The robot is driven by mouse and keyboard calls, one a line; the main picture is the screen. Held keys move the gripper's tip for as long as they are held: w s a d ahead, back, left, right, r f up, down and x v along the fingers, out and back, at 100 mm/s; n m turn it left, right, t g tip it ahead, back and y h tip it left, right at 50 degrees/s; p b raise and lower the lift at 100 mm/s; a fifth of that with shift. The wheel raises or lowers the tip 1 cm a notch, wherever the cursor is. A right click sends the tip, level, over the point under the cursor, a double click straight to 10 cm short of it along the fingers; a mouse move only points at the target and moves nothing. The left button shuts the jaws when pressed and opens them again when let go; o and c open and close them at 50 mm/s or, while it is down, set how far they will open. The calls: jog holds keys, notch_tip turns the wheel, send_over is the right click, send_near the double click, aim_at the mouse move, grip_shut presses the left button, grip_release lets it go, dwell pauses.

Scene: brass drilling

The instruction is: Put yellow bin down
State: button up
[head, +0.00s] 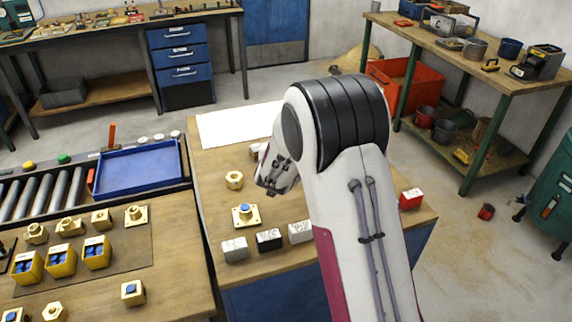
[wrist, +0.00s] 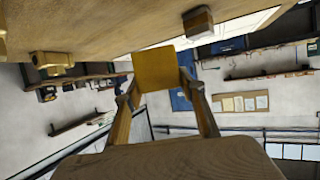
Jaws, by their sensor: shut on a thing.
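In the wrist view a yellow bin (wrist: 157,68) sits between the two fingers of my gripper (wrist: 161,82), which is shut on it. The bin shows a plain yellow face; its inside is not visible. A wooden bench top (wrist: 110,28) shows close by, at the top of the picture; I cannot tell whether the bin touches it. In the head view my gripper (head: 277,177) is over the middle bench (head: 212,163), partly behind my arm, and I cannot make out the held bin there.
The middle bench holds a brass nut (head: 234,180), a brass flange (head: 244,215), a black-sided box (head: 268,240), white boxes (head: 235,249) and a red box (head: 411,200). Yellow bins with blue contents (head: 61,259) stand on the left bench. A blue tray (head: 138,168) lies behind it.

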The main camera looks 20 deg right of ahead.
jog(key=shift+f, duration=1.4)
jog(key=shift+f, duration=1.85)
jog(key=shift+f, duration=0.2)
jog(key=o, duration=1.1)
jog(key=shift+o, duration=0.2)
jog(key=shift+r, duration=0.2)
jog(key=shift+v, duration=3.75)
